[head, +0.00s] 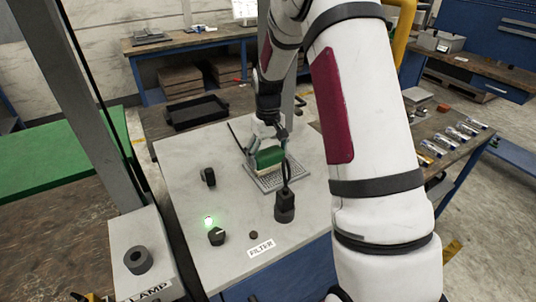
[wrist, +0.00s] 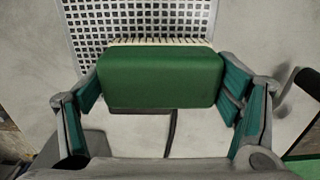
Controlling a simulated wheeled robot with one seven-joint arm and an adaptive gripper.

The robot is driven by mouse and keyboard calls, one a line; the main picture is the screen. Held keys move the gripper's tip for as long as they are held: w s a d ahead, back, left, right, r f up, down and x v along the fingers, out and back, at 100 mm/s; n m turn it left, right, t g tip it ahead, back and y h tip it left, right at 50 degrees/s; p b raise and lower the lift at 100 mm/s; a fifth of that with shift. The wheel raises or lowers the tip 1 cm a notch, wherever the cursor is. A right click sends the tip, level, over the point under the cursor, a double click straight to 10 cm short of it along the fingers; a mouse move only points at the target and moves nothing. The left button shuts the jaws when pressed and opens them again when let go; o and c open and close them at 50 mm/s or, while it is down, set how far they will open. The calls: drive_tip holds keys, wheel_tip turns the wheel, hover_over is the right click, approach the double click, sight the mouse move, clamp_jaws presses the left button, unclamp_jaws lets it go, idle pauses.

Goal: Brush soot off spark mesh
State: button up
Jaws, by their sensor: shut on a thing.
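A green brush (wrist: 160,78) with pale bristles is held between the two fingers of my gripper (wrist: 162,88). In the head view the brush (head: 268,157) is over the mesh, with my gripper (head: 266,140) above it. The spark mesh (head: 284,180) is a grey perforated square on the light panel top. It also shows in the wrist view (wrist: 185,17), where the bristles lie along its near edge. I cannot tell whether the bristles touch it. No clear dark soot shows on the visible part; the brush hides some of it.
A black post (head: 285,205) with a cable stands close to the mesh. A FILTER label (head: 261,247) lies at the front. A black tray (head: 197,112) is behind.

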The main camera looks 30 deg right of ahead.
sight(281, 151)
drive_tip(key=shift+f, duration=0.3)
idle(0.4)
drive_tip(key=shift+d+r, duration=0.1)
drive_tip(key=shift+d, duration=1.15)
drive_tip(key=shift+d+b, duration=0.4)
drive_tip(key=shift+d, duration=0.85)
drive_tip(key=shift+a, duration=0.1)
drive_tip(key=shift+a+f, duration=0.2)
drive_tip(key=shift+a, duration=1)
drive_tip(key=shift+a, duration=0.1)
